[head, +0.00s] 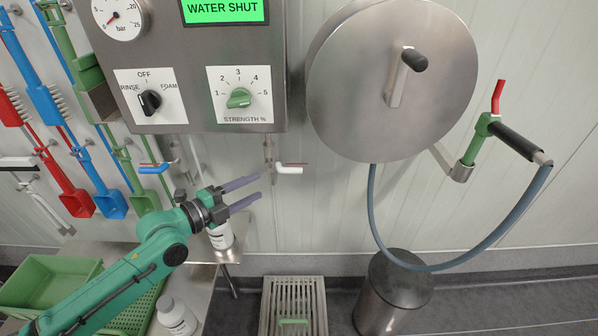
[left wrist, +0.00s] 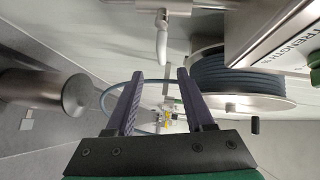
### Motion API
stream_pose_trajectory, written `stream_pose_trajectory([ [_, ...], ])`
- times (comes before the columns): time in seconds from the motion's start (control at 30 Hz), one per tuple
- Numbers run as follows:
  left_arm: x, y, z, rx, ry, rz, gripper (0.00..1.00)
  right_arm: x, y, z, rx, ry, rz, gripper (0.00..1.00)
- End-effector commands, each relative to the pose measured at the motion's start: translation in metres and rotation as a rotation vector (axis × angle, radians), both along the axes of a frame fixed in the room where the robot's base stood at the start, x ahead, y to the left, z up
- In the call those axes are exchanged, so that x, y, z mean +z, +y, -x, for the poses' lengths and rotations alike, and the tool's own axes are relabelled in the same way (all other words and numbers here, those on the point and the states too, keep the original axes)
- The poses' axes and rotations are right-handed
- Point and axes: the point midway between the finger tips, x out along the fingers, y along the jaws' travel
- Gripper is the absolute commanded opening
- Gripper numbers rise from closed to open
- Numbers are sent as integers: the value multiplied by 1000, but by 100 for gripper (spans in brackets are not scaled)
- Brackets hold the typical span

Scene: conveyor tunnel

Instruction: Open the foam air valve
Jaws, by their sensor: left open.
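Under the control panel hang two lever valves. The right one, which I take to be the foam air valve (head: 290,169), has a white lever lying level and pointing right from its metal pipe. The left one has a blue lever (head: 155,169). My left gripper (head: 260,187) is open and empty, its purple fingers pointing right, just below and left of the white lever. In the left wrist view the white lever (left wrist: 162,42) lies ahead of the gap between the fingertips (left wrist: 157,76), apart from them. My right gripper is not in view.
The control panel (head: 200,113) reads WATER SHUT, with its mode knob (head: 149,102) and green strength knob (head: 239,97). A hose reel (head: 350,90) stands right of the valves. White bottles (head: 221,236) and a green crate (head: 45,280) are below. Brushes hang at left.

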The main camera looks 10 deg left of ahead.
Motion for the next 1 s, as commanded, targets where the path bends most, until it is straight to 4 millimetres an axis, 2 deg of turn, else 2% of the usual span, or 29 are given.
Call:
stream_pose_trajectory([
  [0.03,5,-4,-6,-1,-5,6,53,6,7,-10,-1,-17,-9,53],
  [0.13,3,-14,-20,-4,-3,7,53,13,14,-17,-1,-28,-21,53],
  [0.27,1,-30,-42,-8,-3,9,53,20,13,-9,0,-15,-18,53],
  [0.43,-6,-52,-79,-7,0,9,53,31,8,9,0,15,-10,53],
  [0.6,-14,-67,-104,-9,3,3,53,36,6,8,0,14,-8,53],
  [0.93,-18,-72,-110,-10,3,1,53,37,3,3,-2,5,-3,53],
  [1.0,-17,-71,-110,-10,3,1,26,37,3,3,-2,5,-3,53],
])
